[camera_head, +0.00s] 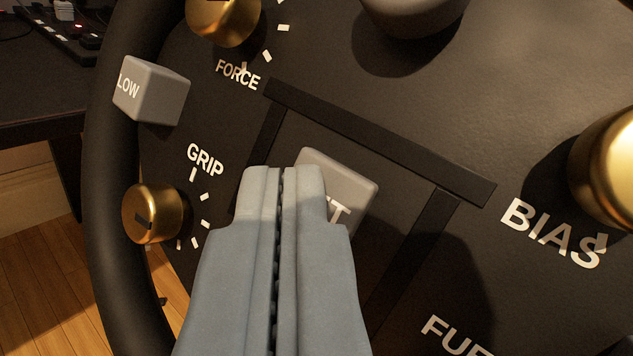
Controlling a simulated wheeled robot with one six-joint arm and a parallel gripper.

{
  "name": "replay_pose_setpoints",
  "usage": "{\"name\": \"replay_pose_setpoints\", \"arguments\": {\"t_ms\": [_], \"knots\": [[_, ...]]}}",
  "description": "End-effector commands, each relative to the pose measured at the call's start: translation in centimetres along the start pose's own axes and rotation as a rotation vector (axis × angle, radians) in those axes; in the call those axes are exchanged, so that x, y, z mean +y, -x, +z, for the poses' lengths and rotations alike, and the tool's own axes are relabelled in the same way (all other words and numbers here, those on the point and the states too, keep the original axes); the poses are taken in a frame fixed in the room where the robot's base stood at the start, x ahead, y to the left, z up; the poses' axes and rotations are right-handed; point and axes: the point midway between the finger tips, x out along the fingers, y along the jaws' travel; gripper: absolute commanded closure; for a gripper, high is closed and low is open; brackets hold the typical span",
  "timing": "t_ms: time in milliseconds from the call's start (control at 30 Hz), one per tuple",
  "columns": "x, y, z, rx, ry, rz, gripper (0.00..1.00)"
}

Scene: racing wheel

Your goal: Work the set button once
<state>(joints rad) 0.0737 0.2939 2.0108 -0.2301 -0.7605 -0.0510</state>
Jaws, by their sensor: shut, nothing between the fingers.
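The set button (349,182) is a grey, rounded square key near the middle of the view, inside a dark raised frame. Only the end of its white lettering, a "T", shows; its left part is hidden behind my gripper. My gripper (283,172) is shut and empty, with its two blue-grey fingers side by side. Its tips overlap the left part of the button in the picture. I cannot tell whether they touch it or whether it is pressed in.
Raised dark bars (385,140) border the button. A gold GRIP knob (153,213) and a grey LOW button (152,91) lie left, a gold FORCE knob (223,18) above. A large gold knob (608,170) stands right by BIAS. The black wheel rim (108,200) curves down the left.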

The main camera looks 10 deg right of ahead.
Motion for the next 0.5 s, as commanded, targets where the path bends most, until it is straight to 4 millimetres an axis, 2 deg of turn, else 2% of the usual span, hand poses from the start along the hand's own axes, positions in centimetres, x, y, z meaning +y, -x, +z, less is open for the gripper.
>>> {"name": "replay_pose_setpoints", "arguments": {"t_ms": [500], "knots": [[-0.8,1.1,-0.7,0.0,0.0,0.0,1.0]]}}
